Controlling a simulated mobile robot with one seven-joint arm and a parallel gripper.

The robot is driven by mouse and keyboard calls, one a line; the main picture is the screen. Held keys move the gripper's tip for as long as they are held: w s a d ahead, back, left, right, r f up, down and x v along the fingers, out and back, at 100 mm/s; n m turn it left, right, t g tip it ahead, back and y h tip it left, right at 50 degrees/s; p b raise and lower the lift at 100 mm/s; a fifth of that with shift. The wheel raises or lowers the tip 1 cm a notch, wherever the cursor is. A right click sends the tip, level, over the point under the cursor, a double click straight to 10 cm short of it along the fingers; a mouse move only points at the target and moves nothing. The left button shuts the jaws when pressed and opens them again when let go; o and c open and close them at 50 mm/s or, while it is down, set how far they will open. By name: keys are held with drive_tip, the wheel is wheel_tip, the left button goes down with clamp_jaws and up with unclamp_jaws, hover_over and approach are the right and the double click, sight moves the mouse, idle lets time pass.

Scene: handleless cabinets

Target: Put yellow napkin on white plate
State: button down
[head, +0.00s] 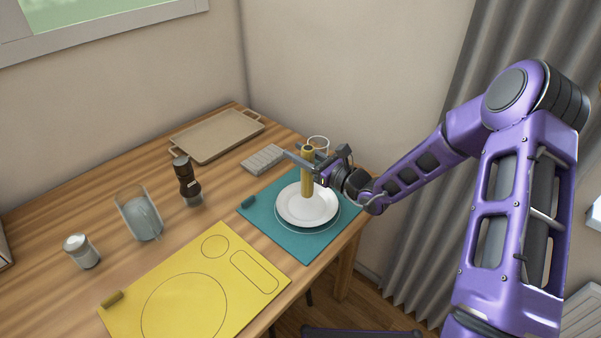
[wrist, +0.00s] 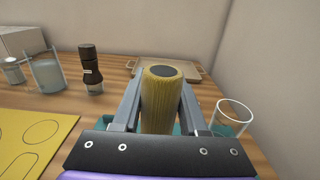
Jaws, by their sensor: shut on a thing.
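The yellow napkin (head: 307,175) is a rolled, upright cylinder with a dark centre at its top. My gripper (head: 307,160) is shut on its upper part. In the wrist view the napkin (wrist: 161,95) stands between the two fingers of my gripper (wrist: 161,100). The white plate (head: 292,211) lies on the teal mat (head: 257,226). In the head view the napkin's lower end appears over the back part of the plate. I cannot tell whether it touches the plate. The plate is hidden in the wrist view.
A clear glass (head: 319,143) stands behind my gripper. A grey ribbed block (head: 263,159) and tan tray (head: 216,136) lie farther back. A dark grinder (head: 186,181), glass pitcher (head: 140,214) and shaker (head: 81,251) stand left. A yellow mat (head: 205,260) lies in front.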

drive_tip(key=shift+f, duration=2.05)
drive_tip(key=shift+f+b, duration=0.1)
drive_tip(key=shift+b, duration=0.25)
drive_tip(key=shift+c, duration=2.2)
unclamp_jaws()
drive_tip(key=v, duration=1.2)
drive_tip(key=shift+p, duration=0.35)
